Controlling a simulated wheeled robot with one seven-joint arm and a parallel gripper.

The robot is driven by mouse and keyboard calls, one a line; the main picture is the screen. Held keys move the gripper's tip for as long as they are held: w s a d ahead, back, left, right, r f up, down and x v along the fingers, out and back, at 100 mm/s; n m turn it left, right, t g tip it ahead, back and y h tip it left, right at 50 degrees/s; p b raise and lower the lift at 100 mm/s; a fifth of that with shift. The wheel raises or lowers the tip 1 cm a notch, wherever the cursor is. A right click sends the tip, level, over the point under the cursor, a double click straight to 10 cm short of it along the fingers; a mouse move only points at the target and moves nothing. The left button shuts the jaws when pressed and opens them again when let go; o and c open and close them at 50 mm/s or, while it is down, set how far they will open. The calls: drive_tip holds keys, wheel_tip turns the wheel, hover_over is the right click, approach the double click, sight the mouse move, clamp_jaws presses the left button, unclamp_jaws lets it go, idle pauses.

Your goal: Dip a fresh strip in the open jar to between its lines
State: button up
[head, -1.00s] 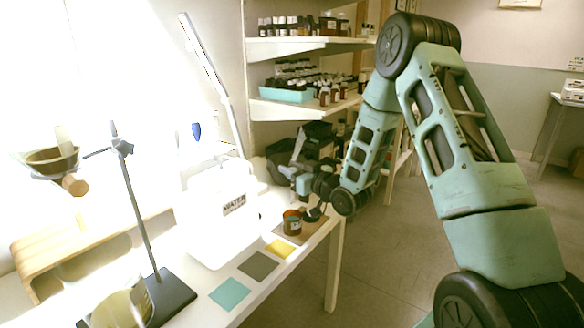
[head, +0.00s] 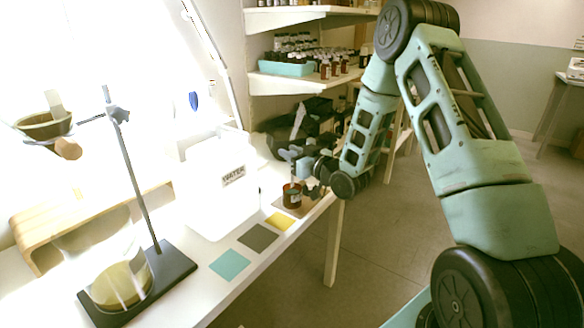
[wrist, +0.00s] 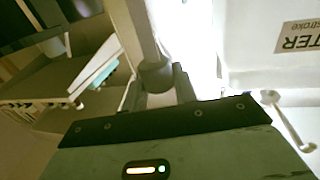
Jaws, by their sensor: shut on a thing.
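The open jar (head: 292,198), amber-brown glass with a dark rim, stands upright near the bench's front edge, at the far end of the row of coloured squares. In the wrist view, my gripper's body fills the lower part; the jar is not seen there.
A white box labelled WATER (head: 222,190) stands left of the jar. Teal (head: 230,264), grey (head: 258,238) and yellow (head: 280,222) squares lie along the edge. A stand (head: 137,180) with a flask (head: 122,283) is at the left. Bottle shelves (head: 300,88) rise behind.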

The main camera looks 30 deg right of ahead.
drive_tip(key=shift+f+b, duration=1.6)
drive_tip(key=shift+b, duration=0.05)
idle(1.4)
idle(0.9)
drive_tip(key=shift+r+p, duration=1.85)
drive_tip(key=shift+r, duration=1.1)
drive_tip(key=shift+f, duration=0.1)
